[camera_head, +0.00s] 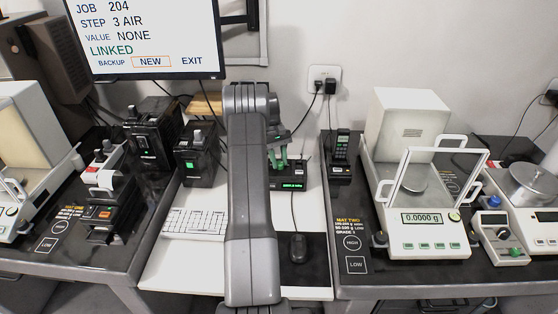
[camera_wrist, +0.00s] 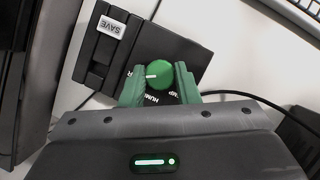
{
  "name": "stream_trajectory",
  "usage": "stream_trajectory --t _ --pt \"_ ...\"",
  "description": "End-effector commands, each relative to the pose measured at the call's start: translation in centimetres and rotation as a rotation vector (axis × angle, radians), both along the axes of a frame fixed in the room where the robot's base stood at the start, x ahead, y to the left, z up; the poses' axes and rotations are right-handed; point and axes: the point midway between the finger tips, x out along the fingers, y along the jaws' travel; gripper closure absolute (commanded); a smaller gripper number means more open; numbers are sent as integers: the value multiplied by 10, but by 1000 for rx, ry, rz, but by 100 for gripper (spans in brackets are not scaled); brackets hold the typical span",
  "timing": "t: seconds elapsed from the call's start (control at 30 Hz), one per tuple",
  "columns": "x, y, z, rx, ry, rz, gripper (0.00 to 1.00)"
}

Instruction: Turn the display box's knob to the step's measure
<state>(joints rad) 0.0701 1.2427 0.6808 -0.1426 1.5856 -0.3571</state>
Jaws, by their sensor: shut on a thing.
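The display box (camera_head: 290,186) is black with a lit green readout too small to read, on the white middle table. In the wrist view the box (camera_wrist: 125,45) has a white SAVE label (camera_wrist: 111,27) and a round green knob (camera_wrist: 160,72). The knob's white mark points left in the picture, towards a partly hidden label ending in R. HUM and MP lettering shows below and right of it, partly hidden. My gripper (camera_wrist: 159,80) has its green fingers on both sides of the knob, shut on it. It also shows in the head view (camera_head: 278,163).
The monitor (camera_head: 145,38) reads JOB 204, STEP 3 AIR, VALUE NONE, LINKED, with NEW outlined in orange. A black box (camera_head: 200,155) and keyboard (camera_head: 193,224) lie left of my arm. A mouse (camera_head: 298,248), handset (camera_head: 342,150) and balance (camera_head: 420,240) are right.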

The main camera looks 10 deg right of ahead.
Motion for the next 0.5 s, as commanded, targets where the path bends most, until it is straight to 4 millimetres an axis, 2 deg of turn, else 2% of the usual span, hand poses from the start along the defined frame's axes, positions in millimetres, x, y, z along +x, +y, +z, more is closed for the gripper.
stream_trajectory --t 0.37,0.4,0.47,0.5 --pt "1 0 1 -1 -2 -4 94" --pt "1 0 0 -1 -2 -4 64" --pt "1 0 1 -1 -2 -4 52" --pt "1 0 0 -1 -2 -4 50"
